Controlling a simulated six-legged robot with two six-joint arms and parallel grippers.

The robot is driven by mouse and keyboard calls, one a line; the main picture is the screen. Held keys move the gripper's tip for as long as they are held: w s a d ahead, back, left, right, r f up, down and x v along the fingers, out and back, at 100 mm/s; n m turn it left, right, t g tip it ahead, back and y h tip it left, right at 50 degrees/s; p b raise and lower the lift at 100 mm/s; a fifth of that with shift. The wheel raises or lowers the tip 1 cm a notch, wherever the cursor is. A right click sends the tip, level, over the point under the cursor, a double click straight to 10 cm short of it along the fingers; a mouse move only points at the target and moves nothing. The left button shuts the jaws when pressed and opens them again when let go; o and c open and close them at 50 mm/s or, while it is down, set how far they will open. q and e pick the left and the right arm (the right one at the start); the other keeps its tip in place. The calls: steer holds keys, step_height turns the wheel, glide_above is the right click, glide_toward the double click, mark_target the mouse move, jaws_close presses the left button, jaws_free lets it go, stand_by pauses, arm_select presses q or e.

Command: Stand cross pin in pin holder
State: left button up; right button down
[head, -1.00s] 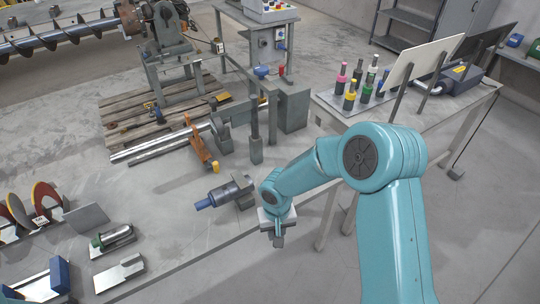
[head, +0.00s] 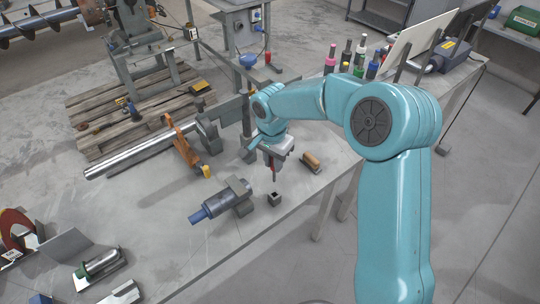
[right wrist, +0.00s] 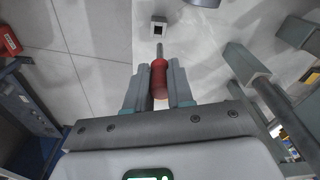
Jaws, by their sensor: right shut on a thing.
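My right gripper (head: 273,163) is shut on the cross pin (head: 274,174), which has a red grip and hangs below the jaws. In the right wrist view, the fingers (right wrist: 159,88) clasp the red grip of the pin (right wrist: 159,75), and its thin grey shaft points away from the gripper. The pin holder (head: 275,199), a small grey block with a dark square opening, stands on the bench just below the pin tip. The holder also shows in the right wrist view (right wrist: 158,40), ahead of the tip and apart from it. My left gripper is out of view.
A grey cylinder with a blue end (head: 220,203) lies left of the holder. A brown-topped brush (head: 311,161) lies to its right. An orange clamp-like part (head: 183,146) and a long metal shaft (head: 130,154) lie farther back. The bench front edge is close to the holder.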

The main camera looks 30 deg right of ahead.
mark_target(275, 174)
steer(key=shift+w+d, duration=0.15)
steer(key=shift+d, duration=0.2)
steer(key=shift+s+a+r, duration=0.15)
steer(key=shift+s+a, duration=0.1)
steer(key=shift+w+d+f+b, duration=0.15)
steer(key=shift+f+b, duration=0.15)
steer(key=shift+f, duration=0.15)
steer(key=shift+s+f+b, duration=0.2)
steer(key=shift+f+b, duration=0.85)
step_height(275, 174, down, 3)
steer(key=shift+w+r+b, duration=0.15)
steer(key=shift+r+b, duration=0.05)
steer(key=shift+b, duration=0.85)
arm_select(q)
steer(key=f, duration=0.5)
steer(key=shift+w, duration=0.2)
arm_select(e)
steer(key=shift+f, duration=0.15)
arm_select(q)
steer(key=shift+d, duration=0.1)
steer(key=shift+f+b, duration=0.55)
steer(key=shift+b, duration=0.15)
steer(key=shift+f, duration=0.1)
arm_select(e)
steer(key=shift+f, duration=0.2)
